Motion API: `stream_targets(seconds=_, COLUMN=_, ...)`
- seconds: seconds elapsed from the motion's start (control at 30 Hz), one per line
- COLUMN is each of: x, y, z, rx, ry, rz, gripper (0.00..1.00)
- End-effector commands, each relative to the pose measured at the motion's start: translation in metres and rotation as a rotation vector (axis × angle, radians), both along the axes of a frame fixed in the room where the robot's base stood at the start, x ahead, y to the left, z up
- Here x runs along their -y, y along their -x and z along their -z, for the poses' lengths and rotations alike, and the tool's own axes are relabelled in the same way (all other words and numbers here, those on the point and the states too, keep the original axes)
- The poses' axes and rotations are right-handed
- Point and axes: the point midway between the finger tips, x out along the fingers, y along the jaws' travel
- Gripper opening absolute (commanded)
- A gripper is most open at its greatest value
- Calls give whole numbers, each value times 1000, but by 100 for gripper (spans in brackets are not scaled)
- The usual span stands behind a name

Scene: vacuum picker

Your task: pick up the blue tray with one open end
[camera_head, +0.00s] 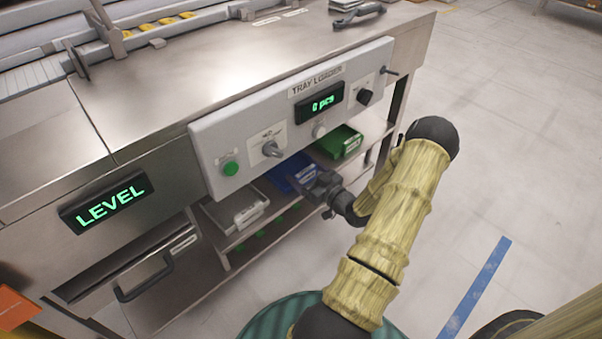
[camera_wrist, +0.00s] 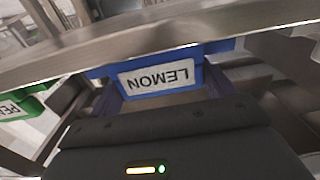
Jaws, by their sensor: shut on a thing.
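The blue tray (camera_head: 291,173) sits on the upper shelf under the machine's control panel, with a white label on its front. In the wrist view the blue tray (camera_wrist: 218,47) lies straight ahead, and its label reads LEMON upside down. My gripper (camera_head: 318,187) is at the tray's front, shut on it.
A green tray (camera_head: 337,142) stands right of the blue one, and a grey tray (camera_head: 237,208) stands to the left. The control panel (camera_head: 290,110) overhangs the shelf closely. A metal edge (camera_wrist: 150,38) crosses above the tray in the wrist view.

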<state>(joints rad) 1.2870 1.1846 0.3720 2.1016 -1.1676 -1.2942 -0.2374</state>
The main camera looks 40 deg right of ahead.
Motion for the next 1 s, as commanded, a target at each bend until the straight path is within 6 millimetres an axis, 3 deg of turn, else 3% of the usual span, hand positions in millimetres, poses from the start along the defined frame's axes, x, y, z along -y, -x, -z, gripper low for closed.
stream_targets(seconds=0.17, x=0, y=0, z=-17, rx=1, ry=3, rz=-1, gripper=56)
stream_targets(seconds=0.6, x=0, y=0, z=-95, rx=0, ry=3, rz=-1, gripper=56)
stream_targets(seconds=1.0, x=0, y=0, z=-100, rx=0, ry=0, rz=-1, gripper=56)
